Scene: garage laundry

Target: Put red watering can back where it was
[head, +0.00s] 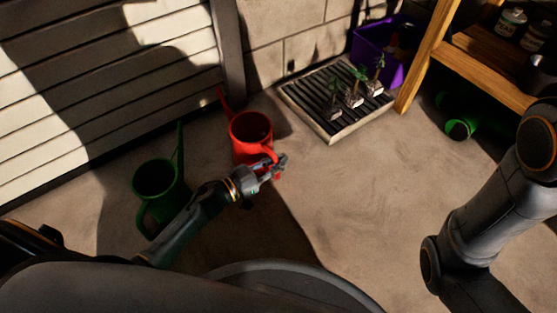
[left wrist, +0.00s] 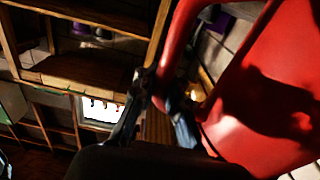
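The red watering can (head: 244,150) is upright near the back wall, its spout pointing up and to the left. I cannot tell whether its base touches the floor. My left gripper (head: 277,167) is at the can's handle, on the near right side. In the left wrist view the red handle (left wrist: 182,55) runs down between the fingers of my left gripper (left wrist: 160,100), which look closed on it. The red body (left wrist: 265,95) fills the right side of that view. My right arm shows at the right of the head view, but its gripper is out of view.
A green watering can (head: 153,178) stands left of the red one, close to my left arm. A tray (head: 333,133) with small seedlings lies to the right, with a purple bin (head: 369,43) behind it. A wooden shelf (head: 425,55) stands at the right. The middle floor is clear.

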